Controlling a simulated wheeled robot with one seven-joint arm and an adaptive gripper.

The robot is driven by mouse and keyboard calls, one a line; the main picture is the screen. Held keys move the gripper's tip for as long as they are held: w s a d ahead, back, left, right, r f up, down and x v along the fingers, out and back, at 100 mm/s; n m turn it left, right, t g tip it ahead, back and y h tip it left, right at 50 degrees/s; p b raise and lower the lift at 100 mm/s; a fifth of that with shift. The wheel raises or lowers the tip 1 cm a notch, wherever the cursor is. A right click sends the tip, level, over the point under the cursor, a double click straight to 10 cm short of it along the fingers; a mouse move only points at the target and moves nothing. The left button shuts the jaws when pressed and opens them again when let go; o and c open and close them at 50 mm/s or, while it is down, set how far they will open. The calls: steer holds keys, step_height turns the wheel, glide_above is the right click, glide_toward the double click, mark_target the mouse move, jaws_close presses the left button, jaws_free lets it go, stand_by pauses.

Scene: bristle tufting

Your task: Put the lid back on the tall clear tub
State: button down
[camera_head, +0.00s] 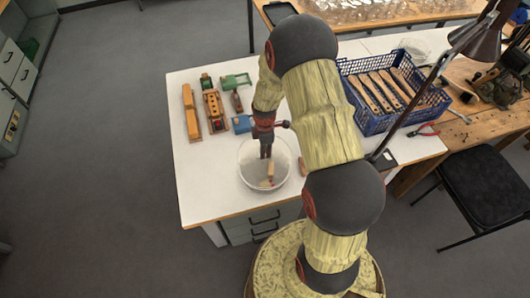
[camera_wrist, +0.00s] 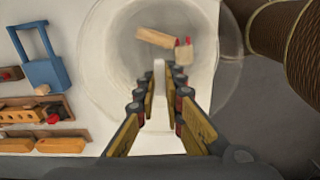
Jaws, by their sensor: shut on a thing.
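The tall clear tub (camera_head: 243,176) stands near the front edge of the white table, below my gripper (camera_head: 267,153). In the wrist view, pale wooden pieces with red tips (camera_wrist: 158,38) show inside the tub's round outline. My gripper (camera_wrist: 159,80) is shut on a pale, narrow upright piece (camera_wrist: 159,76), which looks like the grip of the lid. The lid's clear disc is hard to tell from the tub, with overlapping translucent circles around it. I cannot tell whether the lid touches the tub's rim.
Wooden and green tools (camera_head: 212,108) and a blue item (camera_head: 242,124) lie left of my arm; the blue frame also shows in the wrist view (camera_wrist: 42,72). A blue crate (camera_head: 372,124) of wooden-handled brushes stands right. The table's front left (camera_head: 205,195) is bare.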

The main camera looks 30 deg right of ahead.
step_height(320, 180, down, 6)
steer(key=b, duration=0.4)
steer(key=shift+f, duration=0.15)
steer(key=shift+f+b, duration=0.15)
steer(key=shift+b, duration=0.15)
stand_by(2.3)
steer(key=c, duration=1.8)
jaws_free()
steer(key=shift+o, duration=0.6)
steer(key=o, duration=0.3)
steer(key=shift+o, duration=0.2)
